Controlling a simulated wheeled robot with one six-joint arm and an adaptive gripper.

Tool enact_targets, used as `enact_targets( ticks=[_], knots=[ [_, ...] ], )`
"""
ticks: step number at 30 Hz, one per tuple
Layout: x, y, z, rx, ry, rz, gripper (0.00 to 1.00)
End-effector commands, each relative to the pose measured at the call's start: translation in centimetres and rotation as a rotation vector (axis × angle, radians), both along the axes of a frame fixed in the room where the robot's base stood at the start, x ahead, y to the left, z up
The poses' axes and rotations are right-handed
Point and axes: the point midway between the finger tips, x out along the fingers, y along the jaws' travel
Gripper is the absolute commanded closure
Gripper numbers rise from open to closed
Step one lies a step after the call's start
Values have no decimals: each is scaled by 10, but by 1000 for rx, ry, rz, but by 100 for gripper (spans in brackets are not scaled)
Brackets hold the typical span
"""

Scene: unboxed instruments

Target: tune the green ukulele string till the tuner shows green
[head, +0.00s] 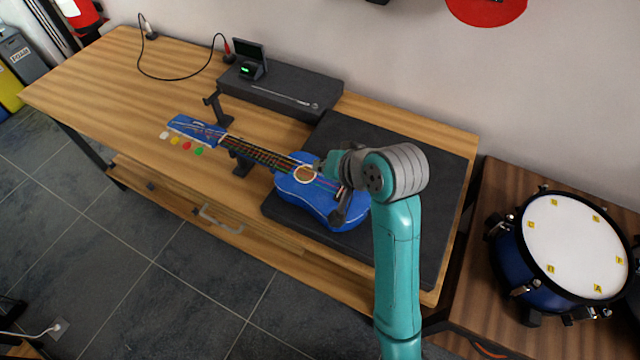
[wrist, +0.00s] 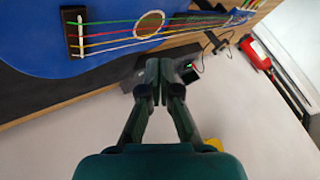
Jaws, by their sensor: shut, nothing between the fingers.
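The blue ukulele (head: 325,207) lies with its body on a dark mat and its neck over black stands. Coloured peg buttons line the near side of its headstock, and the green peg (head: 199,152) is the one nearest the body. In the wrist view the green string (wrist: 115,22) is the topmost of the coloured strings. The small black tuner (head: 246,70) shows a green patch; its reading is too small to make out. My gripper (head: 320,167) is above the ukulele body near the sound hole. In the wrist view my gripper (wrist: 162,78) is shut and empty, apart from the strings.
A dark raised box (head: 285,92) behind the neck bears the tuner, a dark screen (head: 250,52) and a thin metal rod (head: 275,99). A black cable (head: 180,79) loops over the bench. The bench (head: 100,90) is clear at left. A drum (head: 575,245) stands at right.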

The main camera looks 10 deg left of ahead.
Motion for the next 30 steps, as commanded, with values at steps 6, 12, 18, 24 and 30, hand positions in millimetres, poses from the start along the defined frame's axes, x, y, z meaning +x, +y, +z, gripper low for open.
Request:
enact_targets(
  ticks=[6, 12, 18, 24, 30],
  knots=[
    [0, 0, -26, -1, 2, 0, 100],
    [0, 0, -38, -1, 2, -1, 100],
    [0, 0, -41, -1, 2, -1, 100],
    [0, 0, -41, 0, 1, -1, 100],
    [0, 0, -41, 0, 1, -1, 100]
  ],
)
